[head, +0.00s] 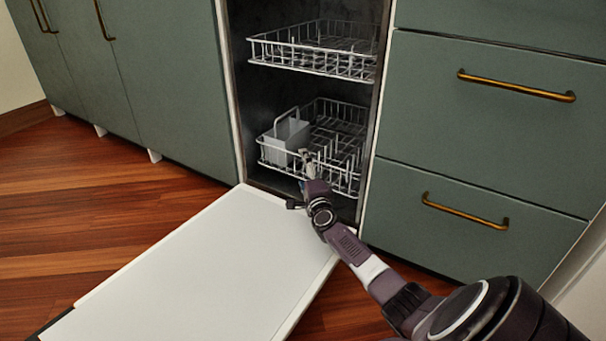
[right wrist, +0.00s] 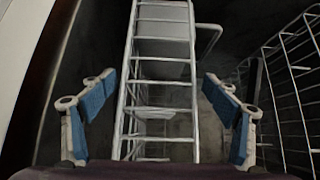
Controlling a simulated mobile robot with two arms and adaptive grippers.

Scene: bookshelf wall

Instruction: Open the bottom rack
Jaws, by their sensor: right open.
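The bottom rack (head: 340,142) is a white wire rack low inside the dishwasher, with a light grey caddy (head: 287,138) at its left. My right gripper (head: 306,156) is at the front of this rack, near the caddy. In the right wrist view, the rack's wire front (right wrist: 160,50) runs between the two open blue-padded fingers of my right gripper (right wrist: 160,115). The fingers stand apart on either side of the wires, and no grip shows. The left gripper is not in view.
The dishwasher door (head: 200,270) is folded down flat in front. The upper rack (head: 315,52) sits above inside the opening. Green drawers with brass handles (head: 465,211) stand at the right, green cabinets (head: 165,75) at the left. Wooden floor (head: 90,215) is clear at the left.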

